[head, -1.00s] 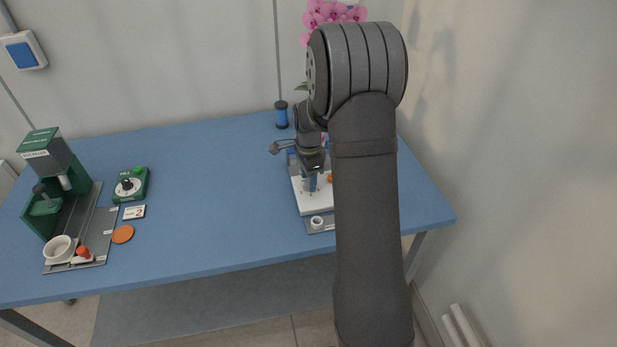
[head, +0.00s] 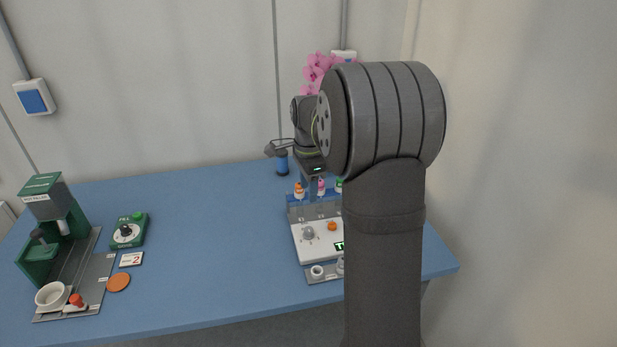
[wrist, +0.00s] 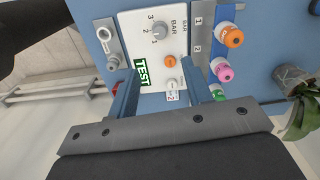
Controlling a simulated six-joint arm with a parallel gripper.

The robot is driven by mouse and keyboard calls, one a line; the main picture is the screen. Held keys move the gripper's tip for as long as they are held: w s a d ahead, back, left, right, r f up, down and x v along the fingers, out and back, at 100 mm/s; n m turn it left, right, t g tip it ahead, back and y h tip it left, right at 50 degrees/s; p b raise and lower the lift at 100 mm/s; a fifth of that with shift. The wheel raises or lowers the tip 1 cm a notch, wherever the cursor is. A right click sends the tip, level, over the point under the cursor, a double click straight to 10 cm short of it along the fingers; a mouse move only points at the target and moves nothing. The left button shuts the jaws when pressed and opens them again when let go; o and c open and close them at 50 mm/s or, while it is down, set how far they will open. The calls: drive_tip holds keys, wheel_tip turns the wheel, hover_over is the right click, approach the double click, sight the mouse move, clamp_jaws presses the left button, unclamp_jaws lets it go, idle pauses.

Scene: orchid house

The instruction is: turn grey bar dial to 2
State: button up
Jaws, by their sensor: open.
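The grey bar dial (head: 309,232) is on the white panel (head: 318,247) at the right of the table. In the wrist view the dial (wrist: 160,31) has the marks 1, 2 and 3 along its left side and BAR beside it. I cannot tell surely which mark it points to. My gripper (wrist: 160,68) is open and empty, its blue fingers apart over the panel, with the dial beyond the fingertips. In the head view my gripper (head: 309,184) is above the rear of the panel, partly hidden by my arm. An orange knob (wrist: 170,61) sits beside the dial.
Bottles with orange, pink and green caps (head: 320,187) stand in a rack behind the panel. A green TEST label (wrist: 141,74) is on the panel. The table's middle is clear.

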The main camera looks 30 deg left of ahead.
sight(308, 229)
drive_tip(key=shift+r, duration=1.45)
wheel_tip(308, 229, down, 18)
drive_tip(key=shift+r, duration=0.25)
